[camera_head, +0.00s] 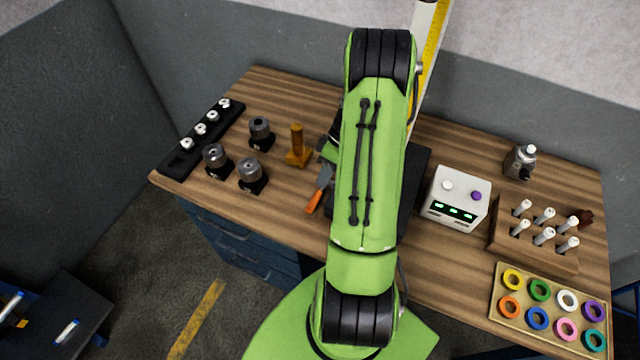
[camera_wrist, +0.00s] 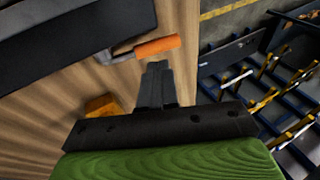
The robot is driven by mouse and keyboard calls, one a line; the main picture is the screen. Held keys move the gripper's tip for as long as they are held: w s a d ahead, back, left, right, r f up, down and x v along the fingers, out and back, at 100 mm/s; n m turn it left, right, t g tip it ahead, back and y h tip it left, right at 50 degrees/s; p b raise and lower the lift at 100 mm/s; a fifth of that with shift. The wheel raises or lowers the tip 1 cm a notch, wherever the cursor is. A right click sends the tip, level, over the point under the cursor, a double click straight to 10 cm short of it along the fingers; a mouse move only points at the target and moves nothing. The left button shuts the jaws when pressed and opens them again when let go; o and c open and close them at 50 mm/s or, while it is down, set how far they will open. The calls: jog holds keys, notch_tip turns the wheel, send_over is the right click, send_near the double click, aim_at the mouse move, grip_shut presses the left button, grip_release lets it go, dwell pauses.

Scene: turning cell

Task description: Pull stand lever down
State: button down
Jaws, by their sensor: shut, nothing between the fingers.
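The stand's lever has an orange grip (camera_head: 315,200) on a grey metal arm. It sticks out left of my arm in the head view, over the bench's front side. In the wrist view the orange grip (camera_wrist: 158,46) joins a grey rod leading to a black body (camera_wrist: 60,30) at upper left. The stand's upright with a yellow scale (camera_head: 436,40) rises behind my arm, which hides much of the stand. My gripper (camera_wrist: 156,68) is shut and empty, its tips just below the orange grip in the wrist view. I cannot tell whether they touch it.
A brown-yellow post on a block (camera_head: 297,148) stands left of the lever, near several dark round fixtures (camera_head: 250,172). Right of my arm are a white button box (camera_head: 456,198), a wooden peg rack (camera_head: 520,250) and a ring tray (camera_head: 500,325). Blue racking (camera_wrist: 270,100) lies beyond the bench edge.

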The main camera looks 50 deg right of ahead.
aim_at(315, 202)
jog(key=shift+x, duration=1.7)
jog(key=shift+a, duration=0.1)
jog(key=shift+f+h+b, duration=0.3)
jog(key=shift+f+b, duration=0.2)
jog(key=shift+b, duration=0.35)
jog(key=shift+s+a+f+t+h+b, duration=0.1)
jog(key=shift+a+f+t+h+b, duration=0.2)
jog(key=shift+b, duration=0.35)
jog(key=shift+s+a+f+b, duration=0.15)
jog(key=shift+s+a+b, duration=0.1)
jog(key=shift+a+b, duration=0.4)
jog(key=shift+s+d, duration=0.1)
jog(key=shift+d, duration=0.15)
